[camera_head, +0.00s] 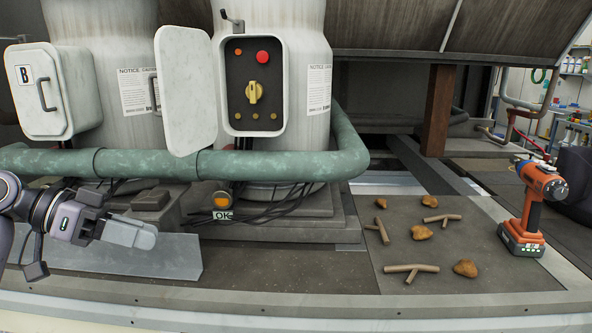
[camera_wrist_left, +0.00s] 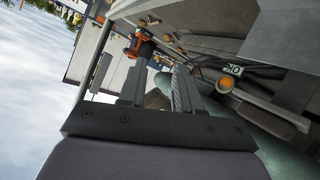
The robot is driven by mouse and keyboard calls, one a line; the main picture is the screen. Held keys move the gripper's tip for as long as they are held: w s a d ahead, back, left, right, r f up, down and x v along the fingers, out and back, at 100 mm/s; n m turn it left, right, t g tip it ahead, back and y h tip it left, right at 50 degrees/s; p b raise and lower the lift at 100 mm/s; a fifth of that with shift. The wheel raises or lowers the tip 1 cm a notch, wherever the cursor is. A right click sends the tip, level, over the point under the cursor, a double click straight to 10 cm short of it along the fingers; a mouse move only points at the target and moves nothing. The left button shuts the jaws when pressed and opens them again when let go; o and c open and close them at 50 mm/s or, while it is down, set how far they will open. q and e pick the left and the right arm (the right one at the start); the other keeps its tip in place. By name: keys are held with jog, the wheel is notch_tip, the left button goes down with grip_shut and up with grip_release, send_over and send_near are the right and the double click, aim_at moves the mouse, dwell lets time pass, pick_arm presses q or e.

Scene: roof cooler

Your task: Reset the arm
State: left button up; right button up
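My left gripper (camera_head: 142,236) is at the lower left of the head view, its arm coming in from the left edge. It points right, in front of the pipe and the cooler units. In the left wrist view my left gripper (camera_wrist_left: 159,76) shows two grey fingers standing apart, with nothing held between them. My right arm and gripper are in neither view.
A green pipe (camera_head: 150,164) runs behind my left gripper. A control box (camera_head: 253,85) has its white door (camera_head: 187,90) open. Box B (camera_head: 52,90) is shut. Stones and twigs lie on a plate (camera_head: 340,265) near an orange drill (camera_head: 533,205).

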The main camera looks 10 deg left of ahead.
pick_arm(q)
jog(key=s+d+f+n+g+y, duration=0.1)
jog(key=s+d+f+n+y, duration=0.2)
jog(key=f, duration=0.9)
jog(key=s+d+f+n+g+y, duration=0.1)
jog(key=s+d+f+y, duration=0.25)
jog(key=f, duration=0.85)
jog(key=s+d+f+n+y, duration=0.15)
jog(key=s+f, duration=0.25)
jog(key=s, duration=0.5)
jog(key=s+d+f+n+y, duration=0.1)
jog(key=s+f+n+y, duration=0.15)
jog(key=s, duration=0.55)
jog(key=w+d+f+m+t+h+p, duration=0.1)
jog(key=w+d+f+t+p, duration=0.1)
jog(key=w+f+t+p, duration=0.2)
jog(key=shift+w+d+f+t+p, duration=0.35)
jog(key=shift+w+f+t, duration=0.2)
jog(key=shift+w+t, duration=0.95)
jog(key=shift+s, duration=0.1)
